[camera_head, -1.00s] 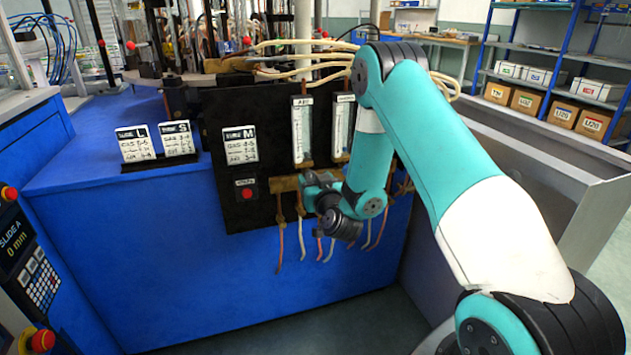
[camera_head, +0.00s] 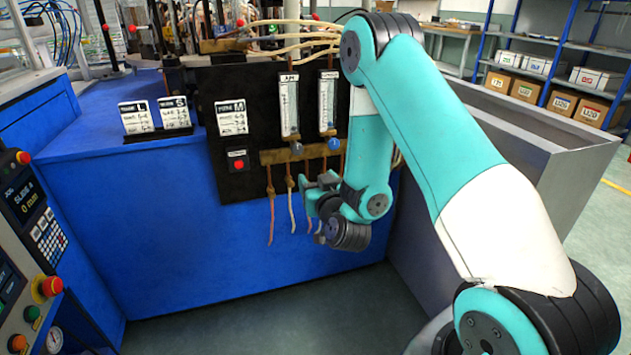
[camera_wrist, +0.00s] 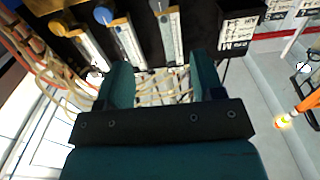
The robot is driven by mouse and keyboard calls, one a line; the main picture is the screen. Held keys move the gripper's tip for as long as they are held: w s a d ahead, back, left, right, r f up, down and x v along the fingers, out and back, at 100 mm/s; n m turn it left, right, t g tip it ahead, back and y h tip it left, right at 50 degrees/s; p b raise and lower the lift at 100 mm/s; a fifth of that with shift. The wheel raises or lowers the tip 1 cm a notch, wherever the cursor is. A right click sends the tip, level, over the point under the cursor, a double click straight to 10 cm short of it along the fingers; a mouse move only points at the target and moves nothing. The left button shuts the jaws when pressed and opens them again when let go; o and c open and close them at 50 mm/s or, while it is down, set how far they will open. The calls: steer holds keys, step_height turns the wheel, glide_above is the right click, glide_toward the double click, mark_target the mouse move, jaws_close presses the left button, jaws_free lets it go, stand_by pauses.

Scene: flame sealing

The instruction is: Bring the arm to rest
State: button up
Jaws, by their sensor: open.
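My gripper (camera_head: 308,188) is at the end of my teal and white arm, in front of the blue bench (camera_head: 170,220). It is just below the brass manifold (camera_head: 275,157) on the black panel (camera_head: 225,85). In the wrist view my gripper (camera_wrist: 160,75) shows two teal fingers spread apart, with nothing held between them. Pale hoses and the panel's flow tubes (camera_wrist: 125,40) show beyond the fingers. In the head view my forearm hides the panel's right side.
Thin hoses (camera_head: 270,220) hang from the manifold close to my gripper. A grey metal trough (camera_head: 540,150) stands right of my arm. A control box (camera_head: 30,210) is at the left. An orange rod with a glowing tip (camera_wrist: 283,123) shows in the wrist view. Floor (camera_head: 270,310) in front is clear.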

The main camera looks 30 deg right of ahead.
stand_by(0.3)
steer(key=s+a+r+n+g+y, duration=0.25)
steer(key=a+r+g+y, duration=0.2)
steer(key=a, duration=0.55)
steer(key=s+a+r+n+g+y, duration=0.25)
steer(key=a+y, duration=0.35)
steer(key=a, duration=0.3)
steer(key=s+a+r+n+g, duration=0.1)
steer(key=s+r+n+g, duration=0.15)
steer(key=s, duration=0.55)
steer(key=s+a+r+n+g+h, duration=0.15)
steer(key=s+g, duration=0.25)
steer(key=s, duration=0.4)
steer(key=s+a+r+n+g, duration=0.15)
steer(key=s+g, duration=0.25)
steer(key=s, duration=0.4)
step_height(320, 180, up, 22)
steer(key=d+p, duration=0.1)
steer(key=p, duration=1.9)
steer(key=shift+f+p, duration=0.25)
steer(key=shift+p, duration=0.1)
steer(key=shift+w, duration=0.1)
